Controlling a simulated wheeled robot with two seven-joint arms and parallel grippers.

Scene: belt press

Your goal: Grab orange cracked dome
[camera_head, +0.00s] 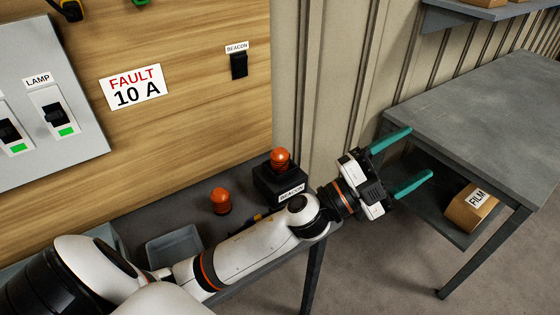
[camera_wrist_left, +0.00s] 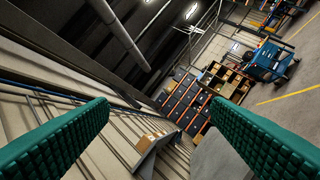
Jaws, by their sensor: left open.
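One orange dome (camera_head: 280,158) sits on a black box labelled BEACON (camera_head: 278,184) on the grey bench. A second orange dome (camera_head: 221,201) stands on the bench to its left. Both are too small to show which is cracked. My left gripper (camera_head: 420,151) is open and empty, to the right of both domes and past the bench's end. Its two green fingers point right, away from the domes. In the left wrist view the fingers (camera_wrist_left: 160,106) are wide apart with nothing between them, and no dome shows there.
A grey tray (camera_head: 174,247) lies on the bench, partly behind my left arm. A wooden board with switches, a FAULT 10 A sign (camera_head: 135,87) and a BEACON switch (camera_head: 239,65) rises behind. A grey table (camera_head: 480,120) stands right, with a FILM box (camera_head: 470,208) on its lower shelf.

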